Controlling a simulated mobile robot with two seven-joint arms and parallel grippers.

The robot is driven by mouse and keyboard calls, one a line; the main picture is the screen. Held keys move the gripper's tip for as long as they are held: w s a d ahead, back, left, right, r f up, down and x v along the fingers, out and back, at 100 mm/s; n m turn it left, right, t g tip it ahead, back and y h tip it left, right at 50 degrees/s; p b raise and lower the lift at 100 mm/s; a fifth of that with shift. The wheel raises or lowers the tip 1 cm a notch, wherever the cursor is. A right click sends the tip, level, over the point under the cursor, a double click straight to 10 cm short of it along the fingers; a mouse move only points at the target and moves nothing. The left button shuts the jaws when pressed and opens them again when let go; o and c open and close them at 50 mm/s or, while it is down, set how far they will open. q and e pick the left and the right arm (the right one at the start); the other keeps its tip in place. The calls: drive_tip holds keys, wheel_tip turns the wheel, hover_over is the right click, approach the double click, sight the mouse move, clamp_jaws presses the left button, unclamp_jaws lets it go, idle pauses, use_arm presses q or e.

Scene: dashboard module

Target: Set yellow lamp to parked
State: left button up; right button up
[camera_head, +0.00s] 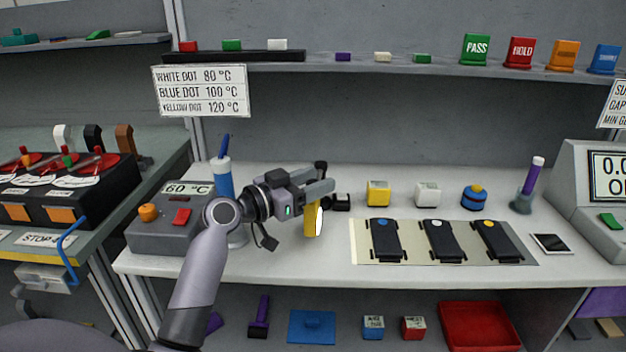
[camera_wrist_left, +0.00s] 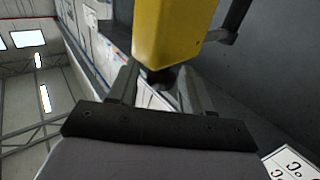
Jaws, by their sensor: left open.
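The yellow lamp (camera_head: 312,218) hangs just below and beside the fingers of my left gripper (camera_head: 322,184), its pale oval face turned to the right. In the left wrist view the yellow lamp (camera_wrist_left: 172,30) fills the top middle, in front of the fingertips of the left gripper (camera_wrist_left: 158,82), with a dark round part at its lower end. The left gripper is open, with its fingers on either side of that dark end. I cannot tell whether they touch it. The lamp's mounting is partly hidden by the gripper. My right gripper is not in view.
To the right are a yellow block (camera_head: 378,193), a white block (camera_head: 427,194) and a mat (camera_head: 363,250) with black carriers. Free bench lies in front of the lamp.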

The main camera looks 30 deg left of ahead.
use_arm(q)
clamp_jaws()
drive_tip(key=b, duration=0.1)
drive_tip(key=a+h+b, duration=0.1)
drive_tip(key=shift+s+f+m+g+b, duration=0.2)
drive_tip(key=shift+m+g+b, duration=0.1)
drive_tip(key=shift+m+b, duration=0.1)
drive_tip(key=shift+a+r+m+h+b, duration=0.1)
drive_tip(key=shift+a+m+h+b, duration=0.15)
drive_tip(key=shift+h+b, duration=0.35)
drive_tip(key=shift+s+a+r, duration=0.1)
drive_tip(key=shift+r, duration=0.15)
unclamp_jaws()
